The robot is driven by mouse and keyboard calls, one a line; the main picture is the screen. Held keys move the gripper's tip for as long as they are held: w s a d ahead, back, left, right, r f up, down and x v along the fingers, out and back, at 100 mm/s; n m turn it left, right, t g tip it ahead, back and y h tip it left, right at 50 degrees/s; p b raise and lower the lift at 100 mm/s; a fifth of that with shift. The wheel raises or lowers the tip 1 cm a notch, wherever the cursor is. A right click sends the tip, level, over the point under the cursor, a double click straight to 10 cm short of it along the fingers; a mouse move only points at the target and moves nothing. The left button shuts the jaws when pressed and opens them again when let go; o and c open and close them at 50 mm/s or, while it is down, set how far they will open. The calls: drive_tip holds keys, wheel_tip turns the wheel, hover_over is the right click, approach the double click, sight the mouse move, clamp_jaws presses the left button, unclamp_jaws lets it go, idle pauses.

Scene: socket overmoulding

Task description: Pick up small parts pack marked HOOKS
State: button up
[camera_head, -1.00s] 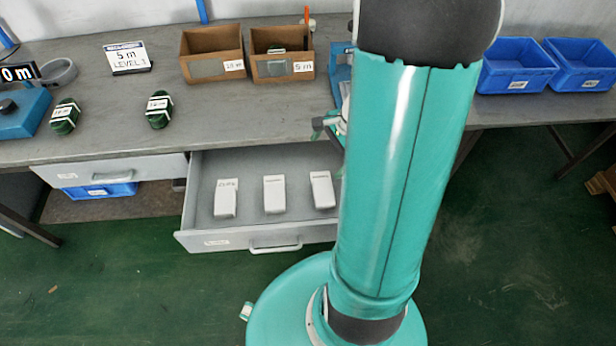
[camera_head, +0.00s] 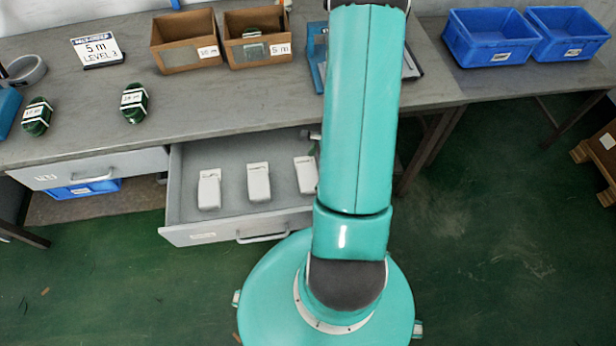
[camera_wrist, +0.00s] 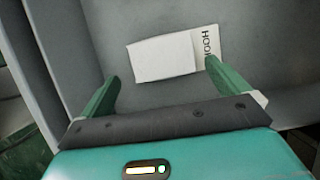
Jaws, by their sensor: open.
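The HOOKS pack (camera_wrist: 162,58) is a white block with a label flap at its right end in the wrist view. The letters HOO show on the flap; a green finger partly covers the rest. My gripper (camera_wrist: 161,72) is open, with its green fingers spread towards the pack's left and right ends. Nothing is held between them. I cannot tell the height left between fingertips and pack. In the head view three white packs lie in the open drawer: a left one (camera_head: 209,190), a middle one (camera_head: 258,183) and a right one (camera_head: 306,176). Their labels are unreadable there, and my arm hides my gripper.
The grey drawer (camera_head: 190,236) is pulled out below the workbench (camera_head: 200,110), and its walls surround the packs. Cardboard bins (camera_head: 186,58) and green coils (camera_head: 134,112) stand on the bench. Blue bins (camera_head: 490,52) stand at the right.

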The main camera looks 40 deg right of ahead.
sight(309, 177)
drive_tip(key=shift+x, duration=2.8)
drive_tip(key=shift+d, duration=0.15)
drive_tip(key=shift+c, duration=0.2)
drive_tip(key=c, duration=0.6)
